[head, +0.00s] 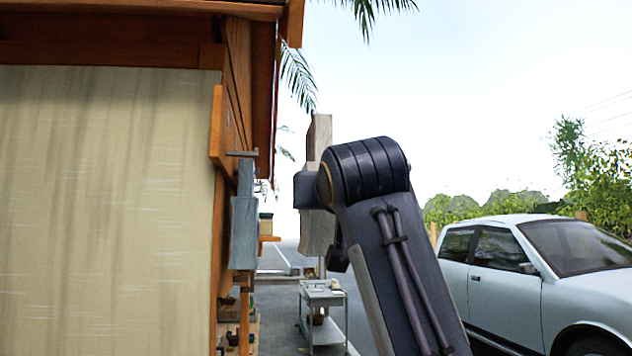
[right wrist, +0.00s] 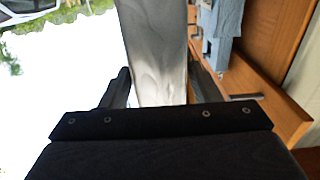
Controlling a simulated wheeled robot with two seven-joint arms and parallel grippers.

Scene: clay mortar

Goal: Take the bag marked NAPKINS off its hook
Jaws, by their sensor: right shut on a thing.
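My right gripper (right wrist: 163,88) is shut on a pale grey-beige cloth bag (right wrist: 160,45), which runs up between the two fingers in the right wrist view. In the head view this pale bag (head: 318,232) hangs upright, out to the right of the wooden wall with a gap between, partly behind my right arm. A blue-grey bag (head: 244,232) hangs close against the wall below a dark hook (head: 242,153). It also shows in the right wrist view (right wrist: 224,22). No lettering is readable on either bag. My left gripper is not in view.
A wooden stall with a beige panel (head: 105,200) fills the left side. A grey cart (head: 323,296) stands on the paving beyond. A pale car (head: 545,270) is parked at the right. Open air lies between the stall and the car.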

